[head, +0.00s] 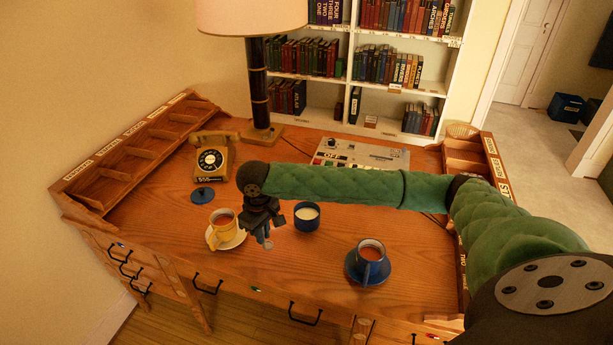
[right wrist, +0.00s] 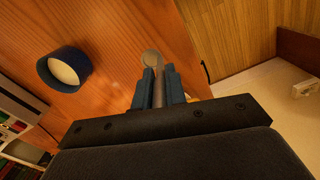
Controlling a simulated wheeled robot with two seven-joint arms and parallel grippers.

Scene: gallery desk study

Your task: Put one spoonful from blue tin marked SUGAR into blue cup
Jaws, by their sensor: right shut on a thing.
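A blue tin (head: 306,225) stands open at the desk's middle with white contents; I cannot read a SUGAR mark. It also shows at the upper left of the right wrist view (right wrist: 48,74). The blue cup (head: 373,274) holds brown liquid and stands on a blue saucer (head: 353,273), right of the tin. My right gripper (head: 265,226) is left of the tin, shut on a spoon (head: 267,243). In the right wrist view the spoon's round bowl (right wrist: 152,59) points out past the fingers; I cannot tell whether it carries anything. My left gripper is out of view.
A yellow cup (head: 219,233) on a pale saucer (head: 238,237) stands just left of my right gripper. A blue lid (head: 203,195) lies near the yellow telephone (head: 213,160). A lamp (head: 260,95) and a control panel (head: 362,154) stand at the back.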

